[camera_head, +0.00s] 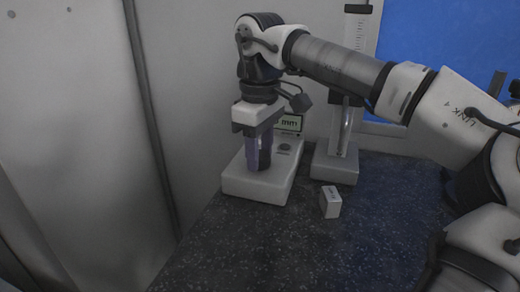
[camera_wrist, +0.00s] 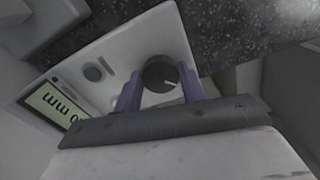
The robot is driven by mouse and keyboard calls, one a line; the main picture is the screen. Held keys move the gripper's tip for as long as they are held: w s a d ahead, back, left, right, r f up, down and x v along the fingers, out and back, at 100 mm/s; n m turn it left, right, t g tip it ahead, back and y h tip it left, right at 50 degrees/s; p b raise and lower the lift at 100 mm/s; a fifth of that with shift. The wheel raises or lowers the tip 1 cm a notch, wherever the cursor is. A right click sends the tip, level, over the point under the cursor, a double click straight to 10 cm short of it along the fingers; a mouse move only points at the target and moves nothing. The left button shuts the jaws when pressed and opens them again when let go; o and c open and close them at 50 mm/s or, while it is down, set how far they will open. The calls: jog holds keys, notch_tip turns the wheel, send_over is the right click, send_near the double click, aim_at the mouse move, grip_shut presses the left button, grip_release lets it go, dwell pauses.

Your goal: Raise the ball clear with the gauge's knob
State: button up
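The gauge (camera_head: 240,184) is a pale box with a lit screen (camera_head: 290,122) reading "mm"; the screen also shows in the wrist view (camera_wrist: 52,107). Its round dark knob (camera_wrist: 160,72) bears a white pointer line. My gripper (camera_wrist: 160,80) points down over the gauge, its purple fingers at opposite sides of the knob and seeming to touch it. In the head view my gripper (camera_head: 259,167) mostly hides the knob. Behind stands a pale base with an upright clear tube (camera_head: 343,130) and a scale above. I cannot make out the ball; my arm covers part of the tube.
A small white block with lettering (camera_head: 330,202) lies on the dark speckled worktop (camera_head: 250,245) in front of the tube's base. Walls stand close at the left and back, with a blue panel (camera_head: 450,45) behind. The front of the worktop is clear.

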aim_at(260, 155)
jog(key=o, duration=0.4)
jog(key=shift+r+p, duration=2.5)
jog(key=shift+r, duration=4.45)
